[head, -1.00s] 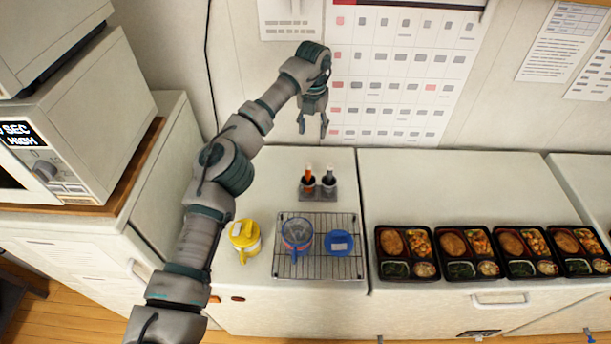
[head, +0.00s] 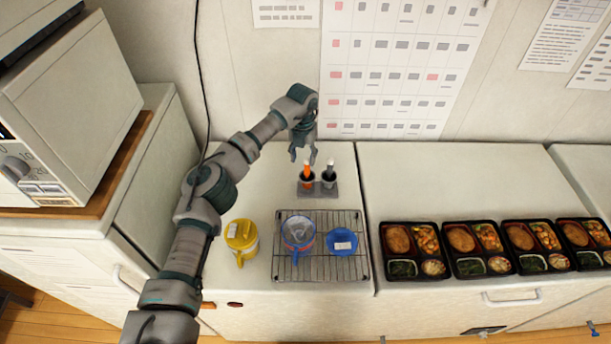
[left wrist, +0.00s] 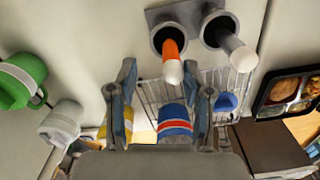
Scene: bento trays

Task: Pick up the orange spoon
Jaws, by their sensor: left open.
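The orange spoon (head: 307,171) stands upright in the left cup of a small dark two-cup holder (head: 318,188). In the left wrist view the spoon (left wrist: 171,52) shows an orange handle with a white end pointing toward the camera; its lower part is hidden in the cup. My left gripper (head: 303,152) is open and empty, just above and slightly left of the spoon in the head view. In the left wrist view the spoon's white end lies near the space between the fingertips (left wrist: 168,80). No contact is visible. My right gripper is not in view.
A dark-handled utensil with a pale end (head: 330,168) stands in the right cup, close beside the spoon. A yellow mug (head: 241,238) is left; several bento trays (head: 410,276) are right.

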